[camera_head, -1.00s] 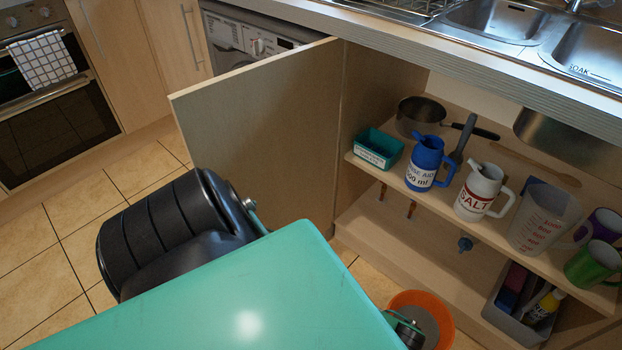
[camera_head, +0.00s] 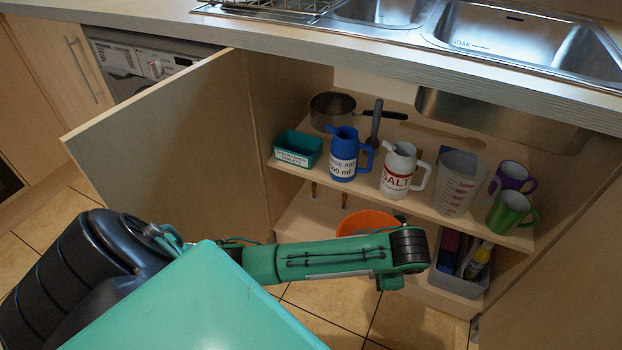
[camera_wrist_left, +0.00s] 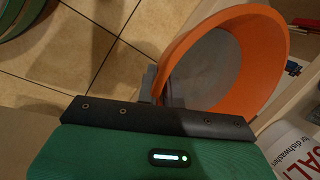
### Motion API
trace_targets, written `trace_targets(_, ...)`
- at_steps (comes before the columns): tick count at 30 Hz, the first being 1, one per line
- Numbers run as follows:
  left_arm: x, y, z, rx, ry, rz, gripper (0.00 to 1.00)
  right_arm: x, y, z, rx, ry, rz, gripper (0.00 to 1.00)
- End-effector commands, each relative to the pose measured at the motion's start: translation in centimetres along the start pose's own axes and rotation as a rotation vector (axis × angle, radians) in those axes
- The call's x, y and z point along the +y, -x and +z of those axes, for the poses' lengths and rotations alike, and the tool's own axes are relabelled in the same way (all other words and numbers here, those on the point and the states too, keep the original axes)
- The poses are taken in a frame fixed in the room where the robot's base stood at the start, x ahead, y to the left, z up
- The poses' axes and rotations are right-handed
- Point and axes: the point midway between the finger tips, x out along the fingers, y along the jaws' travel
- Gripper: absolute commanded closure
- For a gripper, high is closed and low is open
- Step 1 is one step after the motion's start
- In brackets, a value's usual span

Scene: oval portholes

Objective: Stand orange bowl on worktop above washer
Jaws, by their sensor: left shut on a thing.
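The orange bowl (camera_head: 366,222) is in front of the open cupboard, below its shelf and partly hidden by my left forearm. That gripper is hidden in the head view. The washer (camera_head: 145,62) stands at the upper left, partly behind the open door. The worktop (camera_head: 140,20) runs above it. My right gripper is not in view.
The open cupboard door (camera_head: 165,150) stands between my left arm and the washer. The shelf (camera_head: 455,222) holds a blue jug (camera_head: 343,155), a white salt jug (camera_head: 397,170), a measuring jug, mugs and a teal box. A sink (camera_head: 510,40) is set into the worktop at right.

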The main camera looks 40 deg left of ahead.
Motion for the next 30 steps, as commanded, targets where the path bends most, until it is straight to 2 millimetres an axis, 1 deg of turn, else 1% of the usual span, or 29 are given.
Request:
trace_targets(1, -0.4, 0.3, -0.2, 0.003, 0.005, -0.006, 1.00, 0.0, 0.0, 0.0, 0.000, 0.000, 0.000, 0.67)
trace_targets(8, -0.9, 1.1, -0.4, -0.001, 0.032, -0.002, 1.00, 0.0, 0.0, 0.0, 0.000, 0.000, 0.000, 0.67)
trace_targets(17, -1.9, 1.5, 0.4, -0.041, 0.092, 0.009, 1.00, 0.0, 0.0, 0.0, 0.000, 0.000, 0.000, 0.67)
trace_targets(22, -3.6, 3.7, 0.2, -0.071, 0.200, 0.027, 1.00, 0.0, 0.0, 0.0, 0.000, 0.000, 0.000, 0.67)
trace_targets(30, -5.3, 5.7, 0.1, -0.103, 0.296, 0.040, 1.00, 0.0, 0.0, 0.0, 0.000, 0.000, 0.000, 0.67)
